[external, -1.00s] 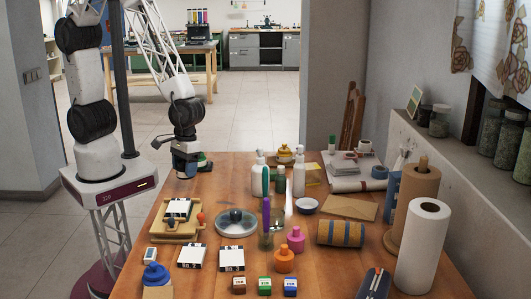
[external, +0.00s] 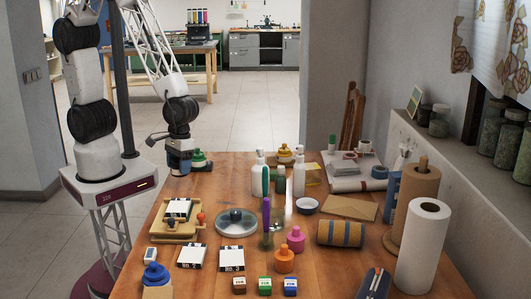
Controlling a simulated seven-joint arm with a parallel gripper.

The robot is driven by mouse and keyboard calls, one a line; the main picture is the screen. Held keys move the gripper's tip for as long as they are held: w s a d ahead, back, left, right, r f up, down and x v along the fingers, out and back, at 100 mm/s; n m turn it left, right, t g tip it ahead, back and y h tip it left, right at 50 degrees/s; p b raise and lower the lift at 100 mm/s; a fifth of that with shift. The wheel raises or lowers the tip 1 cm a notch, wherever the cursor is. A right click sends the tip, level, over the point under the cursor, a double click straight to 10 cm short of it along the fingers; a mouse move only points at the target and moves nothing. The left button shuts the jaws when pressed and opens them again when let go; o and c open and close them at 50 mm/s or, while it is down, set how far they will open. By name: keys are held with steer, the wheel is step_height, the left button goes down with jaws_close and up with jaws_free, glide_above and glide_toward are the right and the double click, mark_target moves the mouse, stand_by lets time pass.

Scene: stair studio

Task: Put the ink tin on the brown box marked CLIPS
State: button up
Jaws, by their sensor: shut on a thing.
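My gripper (external: 180,169) is low over the far left corner of the table, with its fingers pointing down. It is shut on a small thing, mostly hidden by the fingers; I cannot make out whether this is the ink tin. A green knobbed thing (external: 199,160) stands just to its right; I cannot tell if they touch. A small brown box (external: 239,285) with a white label stands at the front of the table, far from my gripper. Its lettering is too small to read, so I cannot confirm CLIPS.
Beside the brown box stand a green box (external: 264,285) and a blue box (external: 290,286). Black-and-white boxes (external: 231,259), a wooden tray (external: 160,233), a round dish (external: 252,231) and white bottles (external: 258,177) lie between. Bare wood (external: 220,187) shows in front of my gripper.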

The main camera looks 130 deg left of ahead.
steer(key=w+d+r, duration=0.1)
steer(key=w+d, duration=0.3)
steer(key=w, duration=0.2)
steer(key=w+d+r, duration=0.2)
steer(key=w+d, duration=0.2)
steer(key=w, duration=0.3)
steer(key=w+d+r, duration=0.1)
steer(key=w+d, duration=0.3)
steer(key=w, duration=0.2)
steer(key=shift+w+d+r, duration=0.25)
steer(key=shift+w+d, duration=0.1)
steer(key=w+d+r, duration=0.2)
steer(key=w+d, duration=0.4)
steer(key=d, duration=0.4)
steer(key=w+d+r, duration=0.2)
steer(key=w+d, duration=0.5)
steer(key=d, duration=0.3)
steer(key=shift+d+r, duration=0.3)
steer(key=shift+w, duration=0.15)
glide_above(156, 298)
steer(key=shift+f, duration=0.75)
steer(key=shift+f, duration=0.1)
steer(key=shift+f, duration=1.65)
